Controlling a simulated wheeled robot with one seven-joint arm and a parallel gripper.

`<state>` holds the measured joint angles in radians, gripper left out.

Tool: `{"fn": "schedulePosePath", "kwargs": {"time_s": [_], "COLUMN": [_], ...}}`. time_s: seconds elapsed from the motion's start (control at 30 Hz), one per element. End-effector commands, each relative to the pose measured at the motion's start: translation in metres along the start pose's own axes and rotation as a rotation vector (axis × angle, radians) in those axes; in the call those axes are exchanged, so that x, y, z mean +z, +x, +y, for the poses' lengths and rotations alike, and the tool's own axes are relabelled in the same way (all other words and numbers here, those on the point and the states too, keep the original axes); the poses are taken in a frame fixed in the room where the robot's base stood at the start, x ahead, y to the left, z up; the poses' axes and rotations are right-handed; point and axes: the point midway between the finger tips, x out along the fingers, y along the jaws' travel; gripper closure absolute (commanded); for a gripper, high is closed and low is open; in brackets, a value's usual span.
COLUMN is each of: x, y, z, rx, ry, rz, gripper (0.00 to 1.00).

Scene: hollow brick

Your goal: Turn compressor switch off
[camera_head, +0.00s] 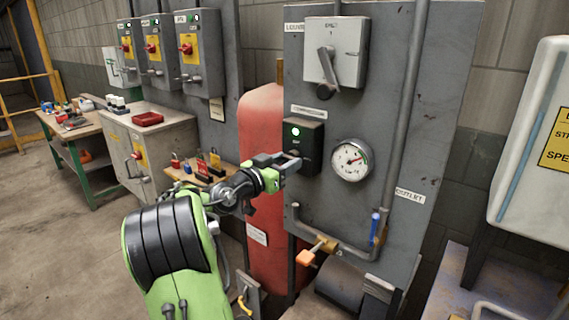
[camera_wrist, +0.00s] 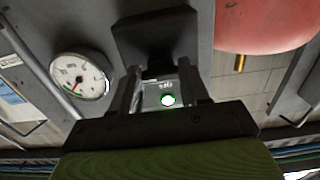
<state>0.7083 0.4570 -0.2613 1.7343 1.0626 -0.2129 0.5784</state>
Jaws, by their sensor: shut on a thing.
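The compressor switch (camera_head: 305,140) is a dark box on the grey upright panel, with a lit green lamp (camera_head: 295,132) near its top. In the wrist view the green lamp (camera_wrist: 167,100) glows between my fingers, beside small white lettering that is hard to read. My gripper (camera_head: 290,162) reaches the front of the box below the lamp and is shut on the switch's knob. In the wrist view my gripper's two dark fingers (camera_wrist: 158,88) stand on either side. The knob is mostly hidden by the fingers, so its exact angle cannot be told.
A round pressure gauge (camera_head: 352,160) sits just right of the switch. A lever switch box (camera_head: 335,52) is above. Pipework with an orange-handled valve (camera_head: 306,257) lies below. A cabinet (camera_head: 150,135) stands further left.

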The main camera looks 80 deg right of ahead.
Motion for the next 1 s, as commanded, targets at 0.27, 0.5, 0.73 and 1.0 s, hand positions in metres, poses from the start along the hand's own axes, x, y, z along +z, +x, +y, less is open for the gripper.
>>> {"fn": "schedulePosePath", "kwargs": {"time_s": [0.27,0.5,0.73,1.0], "x": [-0.0002,-0.0009,-0.0017,-0.0028], "y": [-0.0002,-0.0004,-0.0002,-0.0005], "z": [0.0003,0.0005,0.0014,0.0016], "rx": [0.001,0.000,0.000,-0.001], "ry": [-0.092,-0.280,-0.499,-0.757], "rz": [0.000,-0.001,-0.001,-0.001], "gripper": [0.85,0.85,0.85,0.85]}}
